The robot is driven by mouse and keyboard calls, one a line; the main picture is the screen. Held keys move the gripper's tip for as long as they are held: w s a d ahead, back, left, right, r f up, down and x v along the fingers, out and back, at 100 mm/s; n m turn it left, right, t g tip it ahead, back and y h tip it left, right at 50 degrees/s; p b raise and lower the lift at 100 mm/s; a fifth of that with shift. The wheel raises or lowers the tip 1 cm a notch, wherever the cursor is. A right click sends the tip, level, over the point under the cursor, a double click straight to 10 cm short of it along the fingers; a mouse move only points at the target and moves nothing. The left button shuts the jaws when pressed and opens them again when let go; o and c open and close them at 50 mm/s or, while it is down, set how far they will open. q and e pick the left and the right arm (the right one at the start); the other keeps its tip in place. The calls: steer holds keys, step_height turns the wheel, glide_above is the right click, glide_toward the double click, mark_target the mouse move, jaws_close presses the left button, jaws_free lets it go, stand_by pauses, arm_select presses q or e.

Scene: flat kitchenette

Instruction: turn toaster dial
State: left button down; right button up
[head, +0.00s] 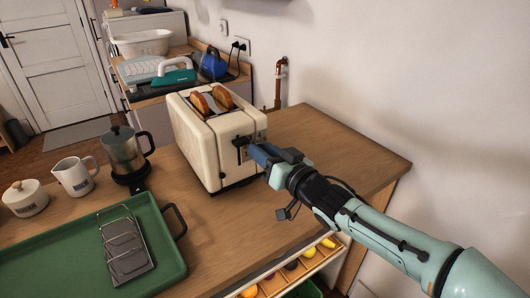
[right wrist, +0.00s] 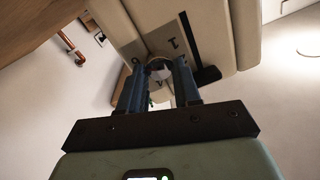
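The cream toaster (head: 203,142) stands upright on the wooden counter, with two browned bread slices (head: 210,100) in its top slots. My right gripper (head: 256,150) reaches in from the right to the toaster's end panel, just beside the dark lever (head: 241,142). In the right wrist view, the two blue fingers (right wrist: 159,70) are drawn close together, with the pale round dial (right wrist: 157,66) between their tips. They appear to be shut on it. In the head view the gripper hides the dial. The toaster (right wrist: 205,30) also fills the top of the wrist view. My left gripper is not in view.
A green tray (head: 38,262) with a metal rack (head: 126,247) lies at the left front. A glass coffee pot (head: 122,152), white jug (head: 74,177) and lidded pot (head: 25,198) stand left of the toaster. Counter right of the toaster (head: 330,150) is clear up to the wall.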

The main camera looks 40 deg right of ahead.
steer(key=shift+c, duration=1)
